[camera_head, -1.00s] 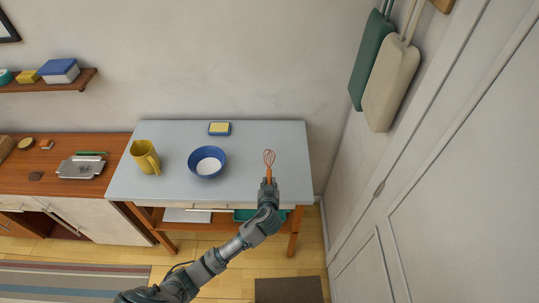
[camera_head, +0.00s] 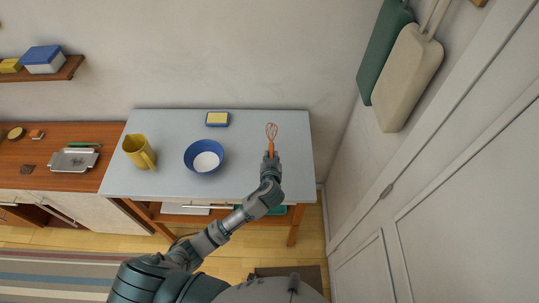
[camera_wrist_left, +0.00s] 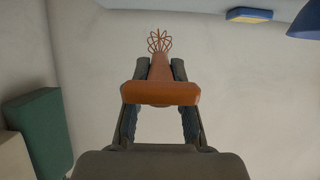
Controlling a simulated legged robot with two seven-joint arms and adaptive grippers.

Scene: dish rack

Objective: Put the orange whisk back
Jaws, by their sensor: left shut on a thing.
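The orange whisk (camera_head: 271,133) shows in the head view over the right part of the grey-topped table (camera_head: 240,185). Its wire loops point away from me, toward the wall. My left gripper (camera_head: 270,160) is shut on its handle. In the left wrist view the whisk handle (camera_wrist_left: 158,92) lies between the two fingers (camera_wrist_left: 158,75), with the wire loops beyond the fingertips. I cannot tell whether the whisk touches the tabletop. My right gripper is in neither view.
On the table stand a yellow mug (camera_head: 139,152), a blue bowl (camera_head: 204,157) and a sponge on a blue dish (camera_head: 218,119). A wooden cabinet (camera_head: 50,155) adjoins at left. Green and cream boards (camera_head: 408,75) hang at right. The table's right front is clear.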

